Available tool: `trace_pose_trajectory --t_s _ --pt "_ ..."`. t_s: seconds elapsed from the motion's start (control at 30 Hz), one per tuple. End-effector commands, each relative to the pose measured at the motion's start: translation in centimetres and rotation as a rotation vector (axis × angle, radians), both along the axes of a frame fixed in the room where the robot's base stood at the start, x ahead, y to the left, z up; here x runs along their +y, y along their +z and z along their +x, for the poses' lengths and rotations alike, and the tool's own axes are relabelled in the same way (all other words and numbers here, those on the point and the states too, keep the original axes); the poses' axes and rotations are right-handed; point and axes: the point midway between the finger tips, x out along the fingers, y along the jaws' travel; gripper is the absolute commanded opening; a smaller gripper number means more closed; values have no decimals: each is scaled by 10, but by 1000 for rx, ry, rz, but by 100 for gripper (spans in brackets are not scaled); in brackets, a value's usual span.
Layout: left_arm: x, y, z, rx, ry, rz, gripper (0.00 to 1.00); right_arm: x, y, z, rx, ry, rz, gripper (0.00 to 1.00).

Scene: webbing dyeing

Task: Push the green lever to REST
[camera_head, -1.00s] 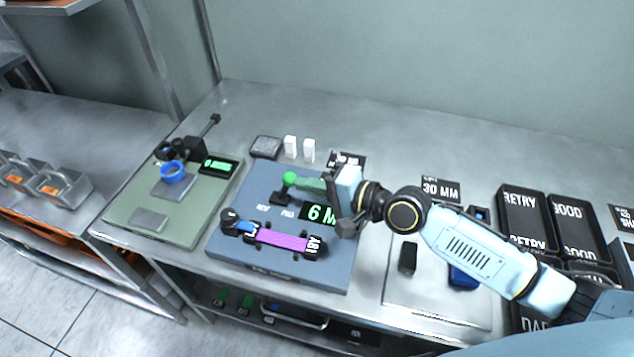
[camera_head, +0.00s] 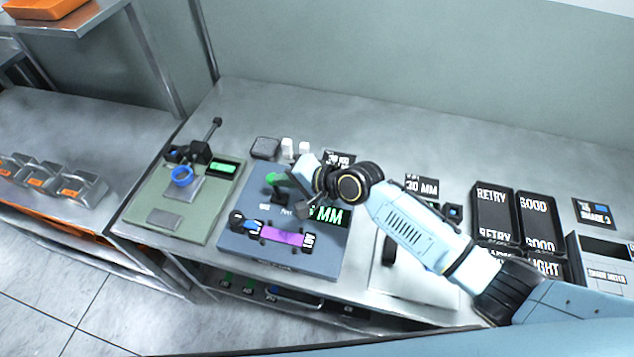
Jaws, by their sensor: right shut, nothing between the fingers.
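The green lever knob (camera_head: 271,178) is on the blue-grey device (camera_head: 235,238), above a black lever base (camera_head: 280,197). The lever leans left, toward the side of the left-hand small label (camera_head: 265,207); the label beside it reads like PULL (camera_head: 286,212). My right gripper (camera_head: 288,180) is shut and empty, its fingertips at the right side of the knob. I cannot tell whether they touch it. A purple webbing strip (camera_head: 282,237) lies across the front of the device. The green MM display (camera_head: 329,216) is partly hidden by my gripper. My left gripper is not in view.
A green device with a blue ring (camera_head: 182,177) stands to the left. White blocks (camera_head: 287,147) and a dark square pad (camera_head: 264,148) are behind. Black trays marked RETRY (camera_head: 491,207) and GOOD (camera_head: 537,213) stand right.

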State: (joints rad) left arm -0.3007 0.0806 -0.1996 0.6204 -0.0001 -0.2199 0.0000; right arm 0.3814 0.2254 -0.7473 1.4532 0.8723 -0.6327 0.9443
Motion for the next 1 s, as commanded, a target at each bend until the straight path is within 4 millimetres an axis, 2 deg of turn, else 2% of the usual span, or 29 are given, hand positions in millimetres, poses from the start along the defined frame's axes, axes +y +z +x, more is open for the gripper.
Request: trace_pose_trajectory --t_s 0.1,0.4,1.0 --pt "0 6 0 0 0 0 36 10 4 3 1 2 3 0" --pt "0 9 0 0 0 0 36 23 4 8 -2 0 3 0" --pt "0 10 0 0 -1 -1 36 26 4 10 -3 -1 3 0"
